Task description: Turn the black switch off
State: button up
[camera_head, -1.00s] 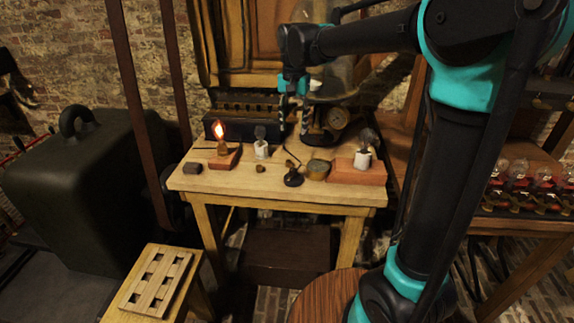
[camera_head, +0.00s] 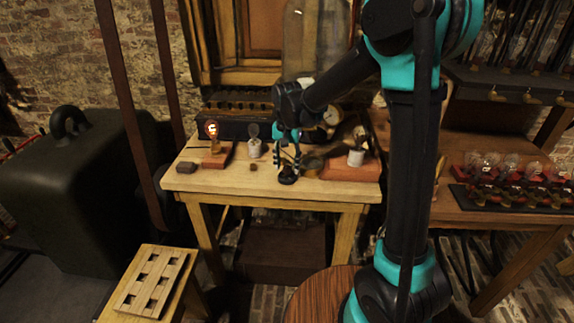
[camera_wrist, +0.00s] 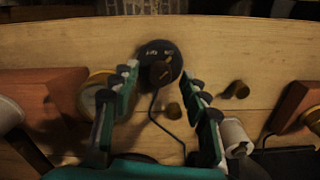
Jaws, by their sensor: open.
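The black switch (camera_head: 288,176) stands near the front edge of the wooden table. In the wrist view it is a round black base (camera_wrist: 158,50) with a dark knob on top and small pale lettering. A thin black wire runs from it. My gripper (camera_head: 289,155) is just above the switch, pointing down. In the wrist view its two fingers (camera_wrist: 158,82) are spread apart, with the switch just beyond and between the tips. I cannot tell if they touch it. A lit bulb (camera_head: 212,131) glows on a reddish block at the table's left.
A round brass item (camera_wrist: 98,93) is close to one finger. Small brown pegs (camera_wrist: 237,90) lie on the table (camera_head: 240,184).

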jog(key=shift+f, duration=0.15)
jog(key=shift+c, duration=0.3)
grip_shut()
